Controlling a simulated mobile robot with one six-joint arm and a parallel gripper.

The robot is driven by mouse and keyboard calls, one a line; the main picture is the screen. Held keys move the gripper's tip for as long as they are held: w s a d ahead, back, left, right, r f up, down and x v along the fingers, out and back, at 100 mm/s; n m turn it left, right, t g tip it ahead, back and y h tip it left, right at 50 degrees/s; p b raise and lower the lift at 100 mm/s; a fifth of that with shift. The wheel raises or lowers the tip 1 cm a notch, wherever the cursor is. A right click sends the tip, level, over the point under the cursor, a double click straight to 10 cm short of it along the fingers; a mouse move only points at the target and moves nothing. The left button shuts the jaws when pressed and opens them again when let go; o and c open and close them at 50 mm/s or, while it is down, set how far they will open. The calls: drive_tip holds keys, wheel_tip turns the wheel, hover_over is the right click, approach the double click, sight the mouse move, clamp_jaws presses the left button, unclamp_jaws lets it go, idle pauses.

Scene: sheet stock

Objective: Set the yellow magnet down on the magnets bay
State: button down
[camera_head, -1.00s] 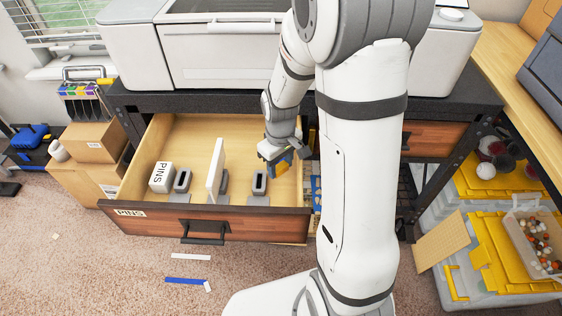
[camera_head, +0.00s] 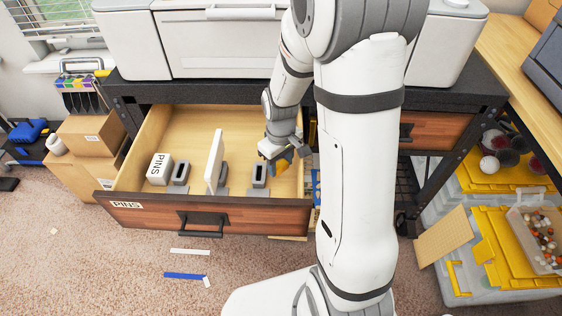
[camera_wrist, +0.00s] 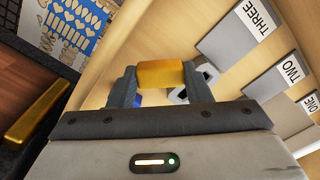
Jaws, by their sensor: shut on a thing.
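My gripper (camera_head: 278,157) is shut on the yellow magnet (camera_wrist: 160,74), which sits between the two fingertips in the wrist view. In the head view the magnet (camera_head: 284,163) shows partly under the fingers, above the right part of the open wooden drawer (camera_head: 207,138). No label reading magnets can be made out, so I cannot tell which compartment is the magnets bay. The drawer front has a PINS label (camera_head: 127,204). A grey slotted holder (camera_head: 258,176) stands left of my gripper.
Left of the divider are a white PINS block (camera_head: 160,168) and another grey slotted holder (camera_head: 181,173). In the wrist view, grey plates carry the labels THREE (camera_wrist: 257,18), TWO (camera_wrist: 292,69) and ONE. Cardboard boxes (camera_head: 90,137) stand left of the drawer.

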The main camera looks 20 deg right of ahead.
drive_tip(key=shift+f, duration=0.15)
drive_tip(key=shift+f+b, duration=0.35)
drive_tip(key=shift+f, duration=0.1)
drive_tip(key=shift+f, duration=0.1)
idle(0.4)
drive_tip(key=shift+r, duration=0.25)
drive_tip(key=shift+f, duration=0.1)
idle(0.4)
drive_tip(key=shift+f, duration=0.3)
drive_tip(key=shift+r, duration=0.15)
